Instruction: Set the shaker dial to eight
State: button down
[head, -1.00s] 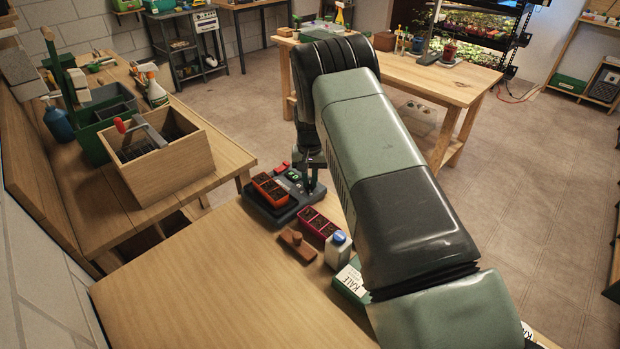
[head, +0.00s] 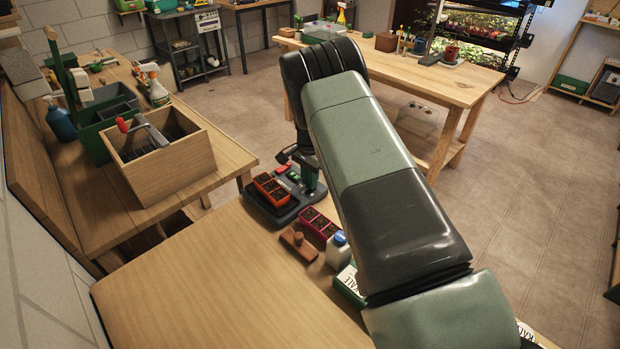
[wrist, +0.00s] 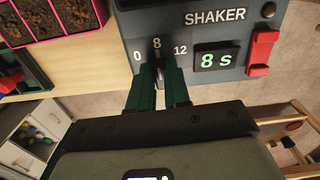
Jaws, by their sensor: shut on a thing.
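The shaker (head: 262,212) is a dark box at the far end of the near table. In the wrist view its panel (wrist: 215,42) shows the word SHAKER, dial marks 0, 8 and 12, and a green display (wrist: 217,60) reading "8 s". My gripper (wrist: 158,76) is shut on the dial (wrist: 157,55), just below the 8 mark. The fingers hide most of the dial, and its pointer shows only in part, toward the 8. A red switch (wrist: 263,52) sits right of the display. In the head view my gripper (head: 308,188) reaches down at the shaker's right side.
An orange-red seedling tray (head: 270,190) sits on the shaker. A magenta tray (head: 318,228), a wooden block with a knob (head: 298,246), a blue-capped bottle (head: 338,250) and a kale packet (head: 350,285) stand nearby. The near table's left part is clear.

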jog(key=shift+w+m, duration=0.1)
jog(key=shift+m, duration=0.2)
jog(key=c, duration=1.1)
grip_release()
notch_tip(320, 180, up, 11)
jog(key=shift+f, duration=0.1)
